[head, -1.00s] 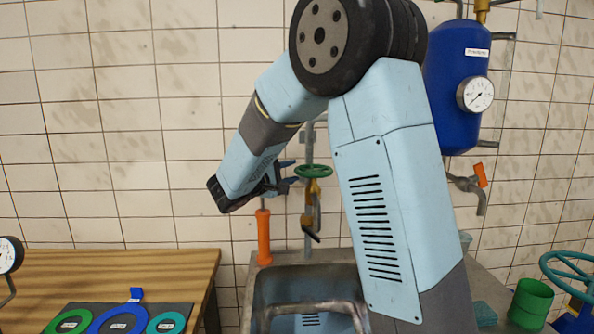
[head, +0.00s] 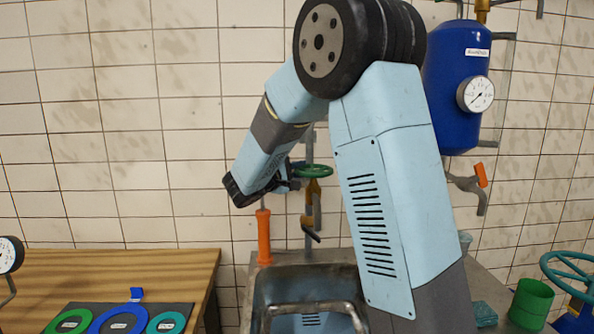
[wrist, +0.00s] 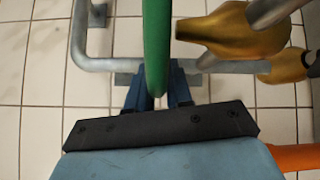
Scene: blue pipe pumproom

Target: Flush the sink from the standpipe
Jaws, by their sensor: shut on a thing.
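The standpipe's green handwheel (head: 318,171) sits above a brass valve body (head: 313,192) on a grey pipe by the tiled wall. My gripper (head: 299,178) is at the wheel's left side. In the wrist view, the green rim (wrist: 156,45) runs between the two blue fingers of my gripper (wrist: 159,88), which are shut on it. The metal sink (head: 262,283) lies below and in front of the valve. A dark-tipped outlet or lever (head: 311,236) hangs under the valve. Part of the sink is hidden by my arm.
An orange upright handle (head: 264,238) stands left of the valve. A blue tank with a gauge (head: 457,90) and an orange-handled tap (head: 470,188) are at right. A wooden table (head: 120,270) is at left. A green cup (head: 531,303) stands at lower right.

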